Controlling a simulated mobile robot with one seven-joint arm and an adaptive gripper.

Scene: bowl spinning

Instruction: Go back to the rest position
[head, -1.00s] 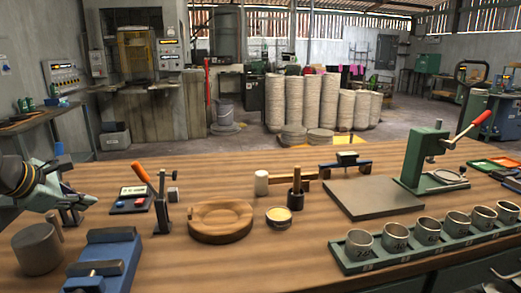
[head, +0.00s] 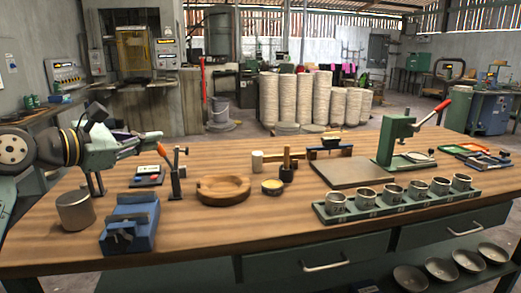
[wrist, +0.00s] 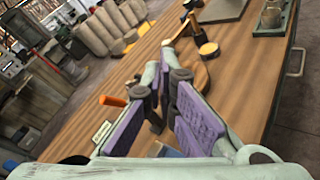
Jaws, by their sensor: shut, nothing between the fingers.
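My gripper (head: 152,142) is at the left of the head view, above the left part of the wooden bench (head: 330,220). It is shut and holds nothing. In the wrist view its fingers (wrist: 172,65) with purple pads come together at the tips. My arm enters from the left edge of the head view. A grey cylinder (head: 75,211) stands on the bench below the arm. A blue vise (head: 130,225) is in front of the gripper, nearer the camera. A lever clamp with an orange handle (head: 166,154) stands close by in the picture.
A round wooden dish (head: 222,191) sits mid-bench. A row of several metal cups stands in a green rack (head: 390,208). A green press (head: 392,145) with a red lever is at the right. Bowls (head: 410,278) lie on a shelf below.

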